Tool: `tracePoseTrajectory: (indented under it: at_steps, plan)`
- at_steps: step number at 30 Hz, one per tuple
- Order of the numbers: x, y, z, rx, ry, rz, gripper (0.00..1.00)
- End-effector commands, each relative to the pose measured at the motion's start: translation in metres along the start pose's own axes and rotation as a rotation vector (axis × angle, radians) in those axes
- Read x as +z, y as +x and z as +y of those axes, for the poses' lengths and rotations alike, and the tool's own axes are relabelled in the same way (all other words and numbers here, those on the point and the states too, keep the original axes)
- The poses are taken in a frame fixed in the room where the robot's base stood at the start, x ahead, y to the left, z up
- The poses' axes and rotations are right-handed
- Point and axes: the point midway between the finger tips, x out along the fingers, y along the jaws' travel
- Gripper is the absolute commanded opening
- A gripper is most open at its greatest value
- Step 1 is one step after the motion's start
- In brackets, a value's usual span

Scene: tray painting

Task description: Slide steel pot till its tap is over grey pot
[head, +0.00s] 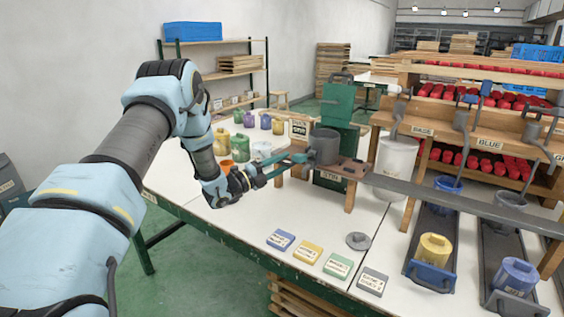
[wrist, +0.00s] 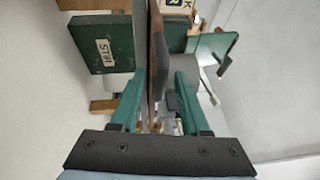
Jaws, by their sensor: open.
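The steel pot (head: 324,147), a dark grey cylinder, stands upright on a raised wooden stand at the near end of a long grey rail. Its tap cannot be made out. My gripper (head: 303,160) is open at the pot's left side. In the wrist view the open green jaws (wrist: 160,90) have a dark grey curved piece (wrist: 175,85), perhaps the pot's handle, between them; contact cannot be told. A grey pot (head: 511,201) sits at the right beneath the rail, partly hidden by it.
The grey rail (head: 450,203) runs right across the table. A white pot (head: 396,160) and a blue pot (head: 447,185) stand behind it. Colour cards (head: 308,252) lie in front. A green box (head: 337,105) stands behind the stand.

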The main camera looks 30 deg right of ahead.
Motion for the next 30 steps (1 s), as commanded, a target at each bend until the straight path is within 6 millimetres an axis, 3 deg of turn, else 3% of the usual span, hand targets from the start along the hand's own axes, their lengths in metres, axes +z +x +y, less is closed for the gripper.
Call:
tracePoseTrajectory:
  at_steps: [7,19,30]
  plan:
    - [0.0001,0.0002,0.0004,0.0,0.0,0.0,0.44]
    - [0.0002,0.0,0.0003,0.0,0.0,-0.001,0.0]
    - [0.0002,-0.0002,0.0004,0.001,0.0,-0.001,0.0]
